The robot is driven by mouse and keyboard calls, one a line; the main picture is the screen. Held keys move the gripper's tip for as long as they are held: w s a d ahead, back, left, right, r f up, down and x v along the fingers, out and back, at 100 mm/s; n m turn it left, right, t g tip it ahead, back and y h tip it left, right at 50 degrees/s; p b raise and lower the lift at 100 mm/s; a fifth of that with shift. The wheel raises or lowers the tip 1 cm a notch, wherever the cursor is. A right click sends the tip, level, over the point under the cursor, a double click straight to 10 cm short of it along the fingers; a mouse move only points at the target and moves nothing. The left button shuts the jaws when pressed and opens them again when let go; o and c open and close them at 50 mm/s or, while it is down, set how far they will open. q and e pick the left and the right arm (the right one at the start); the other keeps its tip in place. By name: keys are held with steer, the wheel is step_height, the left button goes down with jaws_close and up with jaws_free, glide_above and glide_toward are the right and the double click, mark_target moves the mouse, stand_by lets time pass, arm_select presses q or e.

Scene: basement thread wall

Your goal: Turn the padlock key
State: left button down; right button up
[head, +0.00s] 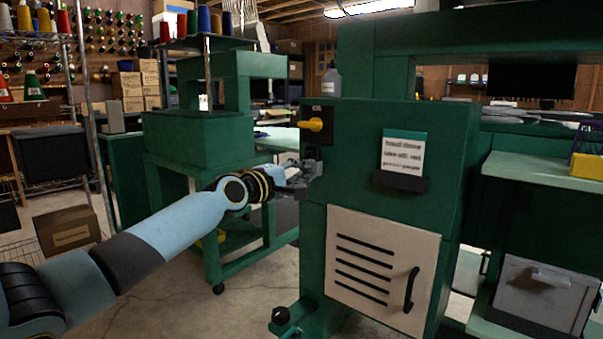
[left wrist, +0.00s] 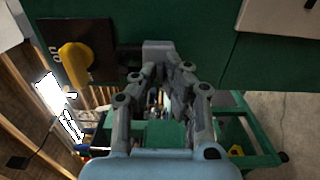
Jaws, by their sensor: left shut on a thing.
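My left gripper (head: 303,176) reaches in from the left to the left edge of the green machine (head: 375,135), just below the yellow switch. In the left wrist view its fingers (left wrist: 160,68) close in at a small grey block (left wrist: 157,48) on the green face, which looks like the padlock. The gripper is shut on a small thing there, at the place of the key. The key itself is hidden between the fingertips, so its angle cannot be seen. My right gripper is in neither view.
A yellow switch (head: 314,125) on a black plate sits just above my gripper. A note (head: 404,152) in a dark holder and a pale vented door (head: 380,268) are on the machine front. A green wheeled stand (head: 215,200) is behind my arm.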

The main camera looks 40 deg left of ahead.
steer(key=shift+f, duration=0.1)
arm_select(q)
steer(key=shift+f+m+b, duration=0.1)
steer(key=shift+m+b, duration=3.25)
steer(key=shift+m, duration=5.05)
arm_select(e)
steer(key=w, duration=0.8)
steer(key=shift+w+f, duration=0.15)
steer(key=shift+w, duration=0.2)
arm_select(q)
steer(key=c, duration=1.4)
jaws_free()
steer(key=shift+c, duration=0.2)
